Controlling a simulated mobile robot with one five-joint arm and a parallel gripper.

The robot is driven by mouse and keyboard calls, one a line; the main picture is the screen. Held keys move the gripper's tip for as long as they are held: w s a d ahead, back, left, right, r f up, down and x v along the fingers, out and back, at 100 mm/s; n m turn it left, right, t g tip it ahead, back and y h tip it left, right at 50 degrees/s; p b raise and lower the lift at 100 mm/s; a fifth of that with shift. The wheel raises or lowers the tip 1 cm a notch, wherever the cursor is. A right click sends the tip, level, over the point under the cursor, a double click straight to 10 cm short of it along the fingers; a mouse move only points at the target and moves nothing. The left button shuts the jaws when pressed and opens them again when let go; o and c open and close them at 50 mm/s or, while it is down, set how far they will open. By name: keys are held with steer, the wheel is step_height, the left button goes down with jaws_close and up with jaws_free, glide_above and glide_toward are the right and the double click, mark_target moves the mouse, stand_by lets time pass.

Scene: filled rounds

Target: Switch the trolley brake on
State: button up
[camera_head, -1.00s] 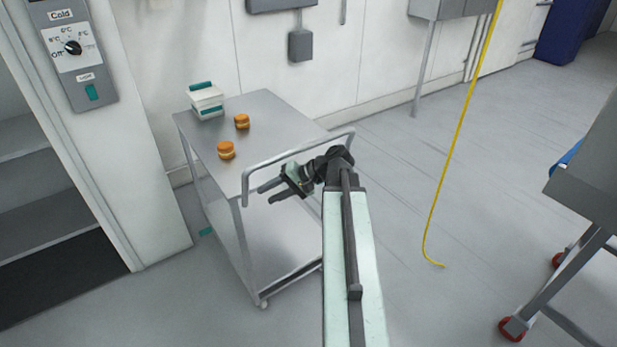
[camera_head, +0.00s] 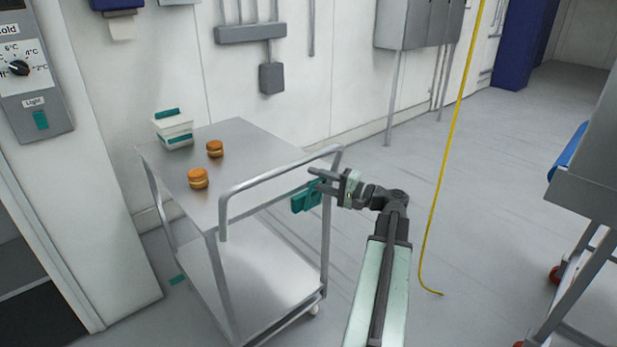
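The trolley (camera_head: 258,145) is a grey metal cart with a flat top, a lower shelf (camera_head: 262,270) and a raised tubular push handle (camera_head: 275,172) at its near right side. A teal block-like part (camera_head: 307,196) shows under the handle's right end, by the trolley's right corner; it may be the brake control, but I cannot read its position. My gripper (camera_head: 314,179) is at that right end, its two fingers pointing left with a gap between them. The fingertips overlap the teal part's upper edge in the picture; I cannot tell whether they touch it.
On the trolley top are a white box with teal trim (camera_head: 172,130) and two orange-brown round items (camera_head: 215,149) (camera_head: 198,179). A yellow hose (camera_head: 452,150) hangs at right. A wheeled metal stand (camera_head: 590,200) is at far right.

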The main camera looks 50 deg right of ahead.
steer(key=shift+x, duration=1.2)
jaws_close()
stand_by(0.4)
